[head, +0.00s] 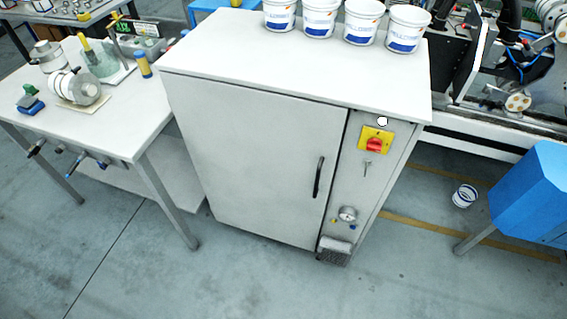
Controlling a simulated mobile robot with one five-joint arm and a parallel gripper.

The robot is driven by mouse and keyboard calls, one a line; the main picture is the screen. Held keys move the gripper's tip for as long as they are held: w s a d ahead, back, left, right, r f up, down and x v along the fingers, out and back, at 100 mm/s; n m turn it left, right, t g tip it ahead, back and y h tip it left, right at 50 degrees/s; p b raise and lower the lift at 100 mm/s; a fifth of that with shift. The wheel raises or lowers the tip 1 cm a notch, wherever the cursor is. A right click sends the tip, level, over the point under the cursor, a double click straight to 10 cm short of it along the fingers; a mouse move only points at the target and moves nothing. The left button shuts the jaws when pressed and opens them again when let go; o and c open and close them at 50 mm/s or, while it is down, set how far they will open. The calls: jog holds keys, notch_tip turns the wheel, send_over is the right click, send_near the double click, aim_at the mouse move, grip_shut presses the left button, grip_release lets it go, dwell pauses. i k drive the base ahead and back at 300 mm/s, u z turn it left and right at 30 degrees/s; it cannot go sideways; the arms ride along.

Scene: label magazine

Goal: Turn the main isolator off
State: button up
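The main isolator (375,143) is a red rotary knob on a yellow plate. It sits high on the narrow right-hand front panel of a white cabinet (250,160). The angle of the knob is too small to read clearly. A white round spot (382,121) shows just above the plate, and a small key-like part (367,168) is below it. My gripper is not in view, and nothing covers the isolator.
The cabinet door has a black handle (318,177) left of the isolator. A gauge (347,214) is lower on the panel. White tubs (361,22) stand on top. A workbench (115,125) is left, a blue box (530,190) right. Floor in front is clear.

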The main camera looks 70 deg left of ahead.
aim_at(374, 144)
jog(key=u, duration=0.05)
jog(key=k, duration=0.2)
jog(key=z, duration=1)
jog(key=i, duration=1)
jog(key=u, duration=3.65)
jog(key=i, duration=0.5)
jog(key=u, duration=0.25)
jog(key=k, duration=0.1)
jog(key=z, duration=0.05)
